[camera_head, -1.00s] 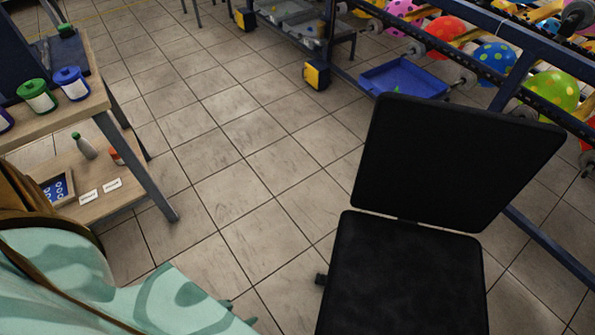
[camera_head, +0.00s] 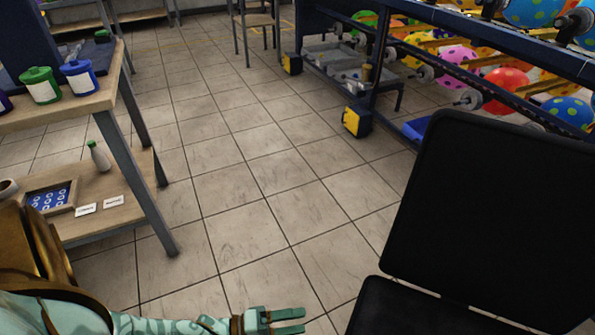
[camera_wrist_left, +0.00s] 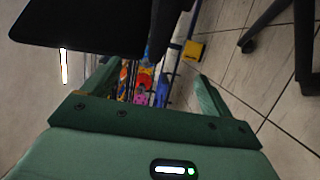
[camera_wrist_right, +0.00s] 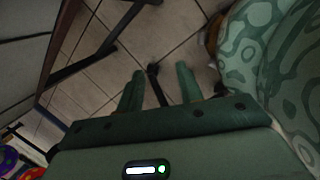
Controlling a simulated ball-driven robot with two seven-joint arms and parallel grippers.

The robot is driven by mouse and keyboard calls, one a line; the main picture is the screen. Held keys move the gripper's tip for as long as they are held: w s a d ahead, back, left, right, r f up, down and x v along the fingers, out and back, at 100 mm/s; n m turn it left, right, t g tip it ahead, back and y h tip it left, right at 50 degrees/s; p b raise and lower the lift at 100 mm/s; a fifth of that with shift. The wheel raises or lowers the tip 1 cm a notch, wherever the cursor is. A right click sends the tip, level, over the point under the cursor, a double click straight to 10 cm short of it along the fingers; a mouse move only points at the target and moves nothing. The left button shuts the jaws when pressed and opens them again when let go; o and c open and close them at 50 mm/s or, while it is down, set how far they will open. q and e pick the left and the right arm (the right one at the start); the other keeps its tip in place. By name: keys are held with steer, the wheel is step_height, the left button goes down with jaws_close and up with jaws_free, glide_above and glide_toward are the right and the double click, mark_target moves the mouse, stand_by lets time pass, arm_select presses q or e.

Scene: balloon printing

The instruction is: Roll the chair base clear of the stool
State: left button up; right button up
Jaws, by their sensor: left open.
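A black chair with a tall backrest (camera_head: 490,215) and a seat (camera_head: 425,312) fills the lower right of the head view. Its underside hides from that view. My left gripper (camera_head: 288,321) is open and empty, left of the seat. The left wrist view shows a black panel (camera_wrist_left: 90,22) above its spread fingers (camera_wrist_left: 155,88) and dark legs with a caster (camera_wrist_left: 248,45) at right. My right gripper (camera_wrist_right: 160,84) is seen only in its wrist view, open, with a dark leg and caster (camera_wrist_right: 153,69) between or beyond its fingers; contact is unclear. A stool-like seat (camera_head: 258,20) stands far back.
A wooden workbench (camera_head: 75,110) with paint pots (camera_head: 40,84) and a bottle (camera_head: 99,156) stands at left. A balloon rack (camera_head: 470,75) runs along the right, with a yellow box (camera_head: 356,122) near its foot. Tiled floor (camera_head: 250,180) between them is clear.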

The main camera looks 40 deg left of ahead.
mark_target(361, 310)
arm_select(q)
steer(key=b+x, duration=0.4)
steer(key=x, duration=1.1)
steer(key=shift+d+f+b, duration=0.15)
steer(key=shift+f+b, duration=0.05)
steer(key=shift+b, duration=0.15)
steer(key=shift+w+d+r, duration=0.15)
steer(key=shift+w+d, duration=0.15)
steer(key=shift+w, duration=0.2)
arm_select(e)
steer(key=w+a+r+m+t+y, duration=0.1)
steer(key=w+a+r+t+y, duration=0.1)
steer(key=w+a, duration=0.3)
steer(key=shift+w+a+r+t, duration=0.4)
steer(key=shift+w, duration=0.75)
arm_select(q)
jaws_close()
steer(key=shift+a, duration=0.1)
